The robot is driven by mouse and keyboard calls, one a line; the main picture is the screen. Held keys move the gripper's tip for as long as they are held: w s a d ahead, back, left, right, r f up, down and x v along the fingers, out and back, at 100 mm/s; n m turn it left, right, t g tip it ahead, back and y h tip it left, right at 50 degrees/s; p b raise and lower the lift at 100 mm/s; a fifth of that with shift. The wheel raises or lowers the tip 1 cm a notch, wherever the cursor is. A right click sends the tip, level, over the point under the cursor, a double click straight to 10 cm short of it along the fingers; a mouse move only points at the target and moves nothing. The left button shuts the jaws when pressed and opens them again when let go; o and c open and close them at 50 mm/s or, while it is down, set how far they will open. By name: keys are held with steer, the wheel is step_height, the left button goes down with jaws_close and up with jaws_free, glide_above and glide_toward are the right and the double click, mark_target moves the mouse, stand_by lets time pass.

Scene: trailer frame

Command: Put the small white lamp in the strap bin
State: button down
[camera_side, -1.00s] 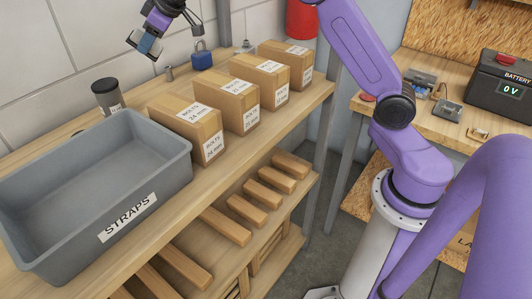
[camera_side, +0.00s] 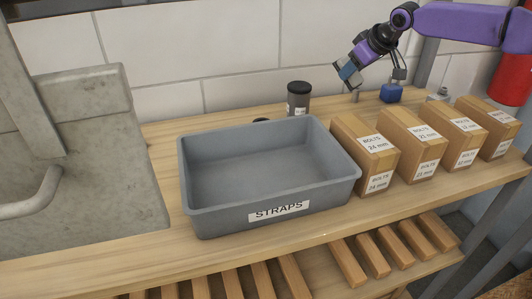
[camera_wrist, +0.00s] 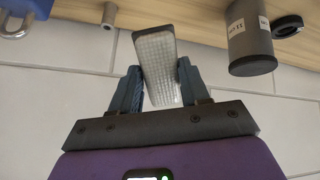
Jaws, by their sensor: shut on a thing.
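My gripper (camera_side: 347,75) is above the back of the shelf, to the right of the dark canister and clear of the strap bin. In the wrist view my gripper (camera_wrist: 159,68) is shut on the small white lamp (camera_wrist: 157,48), whose ribbed, pale lens panel shows between the fingers. The lamp is hard to make out in the side view. The strap bin (camera_side: 272,213) is a grey open tub labelled STRAPS on the wooden shelf. Its inside looks empty.
A dark canister (camera_side: 298,98) stands behind the bin; a black ring (camera_wrist: 289,26) lies near it. A blue padlock (camera_side: 391,93) and a small metal piece (camera_side: 355,96) are by the gripper. Several bolt boxes (camera_side: 364,155) stand right of the bin. A grey sink (camera_side: 110,150) is at left.

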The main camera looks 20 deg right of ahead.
steer(key=shift+s+a+m+h, duration=0.5)
steer(key=shift+s+m+h, duration=0.15)
steer(key=shift+m, duration=0.35)
steer(key=s+a+m+g, duration=0.1)
steer(key=s+a+m, duration=0.1)
steer(key=a, duration=0.5)
steer(key=s+a+m+g+h, duration=0.1)
steer(key=s+a+m+g, duration=0.1)
steer(key=a, duration=0.6)
steer(key=s+a+m+g+h, duration=0.1)
steer(key=s+a+m, duration=0.2)
steer(key=a, duration=0.4)
steer(key=shift+s+a+r+m+g, duration=0.15)
steer(key=shift+s+a+m+g, duration=0.2)
steer(key=shift+m, duration=0.25)
steer(key=a, duration=0.1)
steer(key=s+a, duration=0.1)
steer(key=s+a+m, duration=0.1)
steer(key=shift+s+f+g+y, duration=0.15)
steer(key=shift+f+g+y, duration=0.1)
steer(key=shift+g, duration=0.1)
steer(key=shift+s+a, duration=0.2)
steer(key=shift+s, duration=0.05)
